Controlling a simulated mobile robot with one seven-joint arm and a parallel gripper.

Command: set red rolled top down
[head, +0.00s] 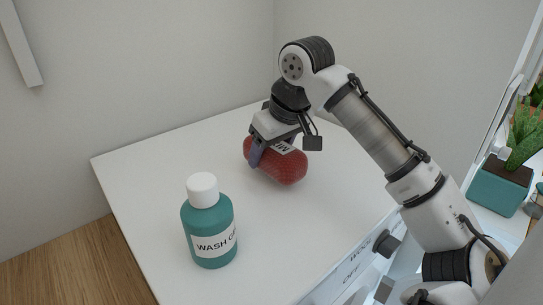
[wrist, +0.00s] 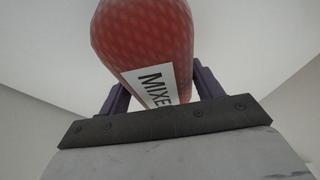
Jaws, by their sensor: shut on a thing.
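A red rolled-top item (head: 283,166) with a white label is at the middle of the white counter in the head view. It lies roughly sideways, and I cannot tell whether it touches the counter. My gripper (head: 269,155) is above it with its purple fingers shut on its sides. In the wrist view the red rolled-top item (wrist: 145,35) fills the space between the fingers of my gripper (wrist: 160,90), and its label reads "MIXE". Its ends are partly hidden or out of frame there.
A teal bottle (head: 209,230) with a white cap stands upright on the white counter (head: 150,185), nearer the front left. A knob (head: 386,245) is on the counter's front edge. A potted plant (head: 500,187) is at the far right. The counter's left part is clear.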

